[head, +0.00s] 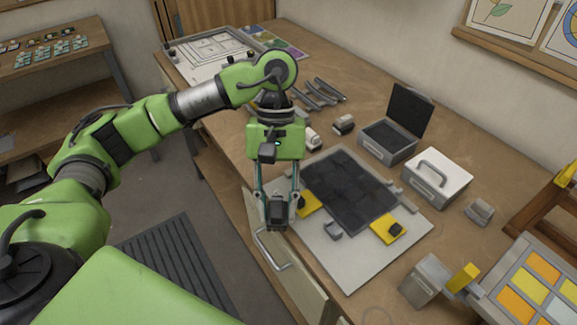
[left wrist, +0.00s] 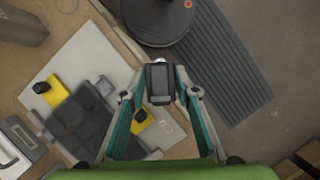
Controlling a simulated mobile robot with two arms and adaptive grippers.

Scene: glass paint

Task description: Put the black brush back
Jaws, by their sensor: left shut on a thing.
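My left gripper (head: 278,218) points down and is shut on a small dark block-shaped object, which looks like the black brush (head: 277,208). In the left wrist view the brush (left wrist: 159,84) sits between the two teal-sided fingertips, dark with a pale end. It is held in the air at the near left edge of the workbench, beside a pale board (head: 345,270). The fingers partly hide it. My right gripper is not in view.
On the board lie a dark tiled panel (head: 350,190), yellow corner blocks (head: 383,230) and a grey clip (head: 333,231). Behind stand an open black-lined box (head: 388,141) and a white-lidded case (head: 436,178). A handled drawer front (head: 292,275) is below the bench edge.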

